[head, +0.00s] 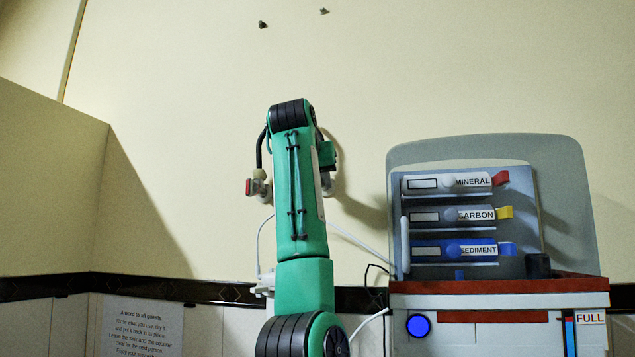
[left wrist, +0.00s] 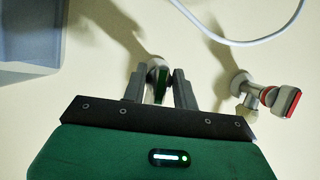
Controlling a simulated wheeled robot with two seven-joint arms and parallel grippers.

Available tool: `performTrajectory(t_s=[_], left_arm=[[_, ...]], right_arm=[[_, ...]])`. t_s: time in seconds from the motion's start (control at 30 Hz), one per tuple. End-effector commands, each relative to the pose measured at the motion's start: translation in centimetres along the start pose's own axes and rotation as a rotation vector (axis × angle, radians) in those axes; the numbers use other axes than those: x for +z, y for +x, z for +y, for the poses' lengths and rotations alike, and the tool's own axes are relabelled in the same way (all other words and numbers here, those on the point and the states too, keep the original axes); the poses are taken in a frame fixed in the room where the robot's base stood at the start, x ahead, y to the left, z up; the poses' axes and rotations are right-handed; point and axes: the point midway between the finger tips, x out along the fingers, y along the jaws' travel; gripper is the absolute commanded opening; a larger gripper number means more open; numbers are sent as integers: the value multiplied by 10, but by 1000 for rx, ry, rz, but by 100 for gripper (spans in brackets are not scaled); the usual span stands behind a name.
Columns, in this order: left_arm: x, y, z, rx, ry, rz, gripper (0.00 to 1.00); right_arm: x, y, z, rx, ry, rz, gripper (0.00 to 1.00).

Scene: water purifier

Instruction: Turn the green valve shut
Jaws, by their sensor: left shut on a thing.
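The green valve shows in the left wrist view as a grey metal body with a green handle (left wrist: 161,88). My left gripper (left wrist: 158,78) has its two dark fingers on either side of this handle and is shut on it. The handle's long side runs roughly along the fingers. In the head view my green arm rises in front of the wall and hides the green handle and most of the gripper. A grey fitting (head: 327,184) shows just right of the arm. My right gripper is in neither view.
A red-ended valve (head: 255,187) sits left of my arm, and right of the gripper in the left wrist view (left wrist: 284,101). The water purifier (head: 500,287) with labelled cartridges stands at right. A white hose (left wrist: 250,42) curves nearby. A paper notice (head: 141,327) hangs low left.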

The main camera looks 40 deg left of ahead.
Motion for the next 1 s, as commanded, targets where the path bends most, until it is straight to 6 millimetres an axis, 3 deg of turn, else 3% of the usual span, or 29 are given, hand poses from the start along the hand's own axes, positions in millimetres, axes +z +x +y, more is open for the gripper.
performTrajectory(t_s=[0.7, 0.73, 1.0], left_arm=[[0, 0, 0, -28, 69, 2, 6], [0, 0, 0, -28, 69, 2, 33], [0, -1, 0, -28, 68, 2, 35]], right_arm=[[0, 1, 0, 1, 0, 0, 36], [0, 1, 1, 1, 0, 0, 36], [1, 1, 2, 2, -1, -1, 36]])
